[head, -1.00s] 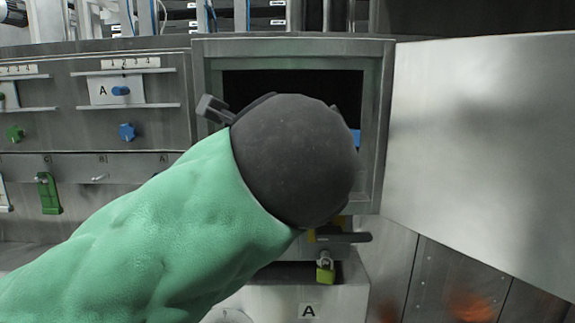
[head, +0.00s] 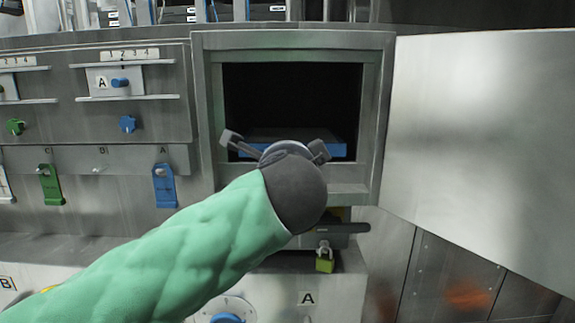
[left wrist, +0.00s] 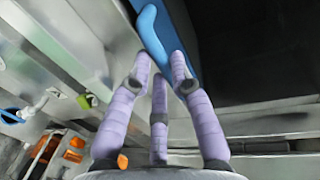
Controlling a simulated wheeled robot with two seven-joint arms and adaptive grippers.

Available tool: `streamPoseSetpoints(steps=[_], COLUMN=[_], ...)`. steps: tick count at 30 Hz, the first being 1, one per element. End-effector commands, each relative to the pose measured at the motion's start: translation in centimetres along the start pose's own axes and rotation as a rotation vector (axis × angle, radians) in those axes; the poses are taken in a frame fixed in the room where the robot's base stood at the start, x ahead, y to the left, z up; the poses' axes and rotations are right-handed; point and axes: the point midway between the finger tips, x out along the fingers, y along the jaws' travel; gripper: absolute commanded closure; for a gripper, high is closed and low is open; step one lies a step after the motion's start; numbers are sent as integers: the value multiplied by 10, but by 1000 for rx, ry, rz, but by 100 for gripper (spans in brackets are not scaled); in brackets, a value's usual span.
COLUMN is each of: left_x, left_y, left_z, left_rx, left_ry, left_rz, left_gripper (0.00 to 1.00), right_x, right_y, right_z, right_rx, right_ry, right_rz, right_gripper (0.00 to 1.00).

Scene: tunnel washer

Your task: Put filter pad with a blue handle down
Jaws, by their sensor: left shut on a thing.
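The filter pad (head: 268,134) shows as a flat blue slab low inside the dark open compartment; its near side is partly hidden by my left gripper (head: 276,146). In the left wrist view, the blue handle (left wrist: 152,32) runs up from the fingertips of my left gripper (left wrist: 160,72), which is shut on it. The exact finger contact is hard to make out. I cannot tell whether the pad rests on the compartment floor. My right gripper is in neither view.
A metal frame (head: 205,110) surrounds the compartment, and its door (head: 480,140) stands open to the right. A padlock (head: 324,258) hangs below the opening. Left of it are a panel with knobs (head: 127,124) and hanging blue (head: 164,186) and green (head: 49,184) tags.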

Motion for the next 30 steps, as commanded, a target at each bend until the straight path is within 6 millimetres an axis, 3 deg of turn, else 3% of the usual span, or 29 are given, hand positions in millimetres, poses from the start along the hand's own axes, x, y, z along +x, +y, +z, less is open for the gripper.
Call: streamPoseSetpoints(steps=[9,10,12,23,30], left_x=[6,7,6,4,-24], left_y=[8,9,9,8,8], left_z=[0,-1,-1,0,-1], left_rx=[0,1,1,0,-1], left_ry=[-1,-1,-1,0,3], left_rz=[3,5,5,3,0], left_gripper=[100,73,55,55,55], right_x=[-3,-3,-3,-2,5], right_y=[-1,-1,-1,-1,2], right_z=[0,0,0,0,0], right_rx=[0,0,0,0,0], right_ry=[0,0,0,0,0], right_rz=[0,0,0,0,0], right_gripper=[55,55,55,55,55])
